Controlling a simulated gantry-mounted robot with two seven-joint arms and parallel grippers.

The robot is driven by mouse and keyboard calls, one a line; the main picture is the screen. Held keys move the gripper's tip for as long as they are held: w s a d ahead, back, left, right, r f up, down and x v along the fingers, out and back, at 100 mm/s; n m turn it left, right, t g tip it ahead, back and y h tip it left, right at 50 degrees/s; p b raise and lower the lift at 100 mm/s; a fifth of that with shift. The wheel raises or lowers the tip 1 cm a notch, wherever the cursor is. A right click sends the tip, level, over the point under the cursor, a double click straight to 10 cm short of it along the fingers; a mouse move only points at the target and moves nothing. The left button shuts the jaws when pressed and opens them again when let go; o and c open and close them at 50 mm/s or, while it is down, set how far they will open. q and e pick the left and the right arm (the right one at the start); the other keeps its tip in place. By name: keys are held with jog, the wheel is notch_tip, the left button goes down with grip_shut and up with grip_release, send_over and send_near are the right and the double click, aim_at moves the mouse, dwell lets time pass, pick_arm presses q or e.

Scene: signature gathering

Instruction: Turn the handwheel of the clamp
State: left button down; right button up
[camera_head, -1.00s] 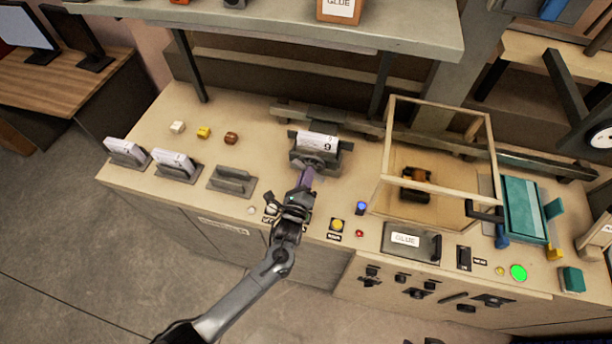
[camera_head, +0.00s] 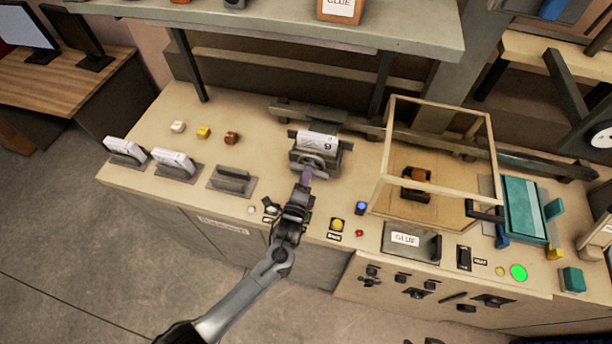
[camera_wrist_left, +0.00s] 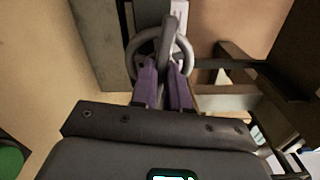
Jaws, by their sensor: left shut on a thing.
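The clamp (camera_head: 330,157) is a dark grey block on the bench with white numbered sheets (camera_head: 318,140) in it. Its grey handwheel (camera_head: 315,160) is on the near side, facing my left arm. My left gripper (camera_head: 307,175) reaches it from the front. In the left wrist view the handwheel (camera_wrist_left: 187,47) is a grey ring with a bar across it. The purple fingers of my left gripper (camera_wrist_left: 165,72) are shut on the handwheel, one on each side of the bar. The fingertips partly cover the ring's lower part. My right gripper is not in view.
A glue tray (camera_head: 407,241) and a wooden frame (camera_head: 440,190) stand to the right. Sheet holders (camera_head: 175,163) and an empty holder (camera_head: 232,180) are to the left. A shelf (camera_head: 290,27) overhangs the back. Buttons (camera_head: 337,224) sit along the front edge.

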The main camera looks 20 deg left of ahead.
pick_arm(q)
jog(key=shift+f+n+b, duration=0.2)
jog(key=shift+n+b, duration=0.35)
jog(key=shift+n, duration=4.45)
jog(key=c, duration=1.1)
grip_release()
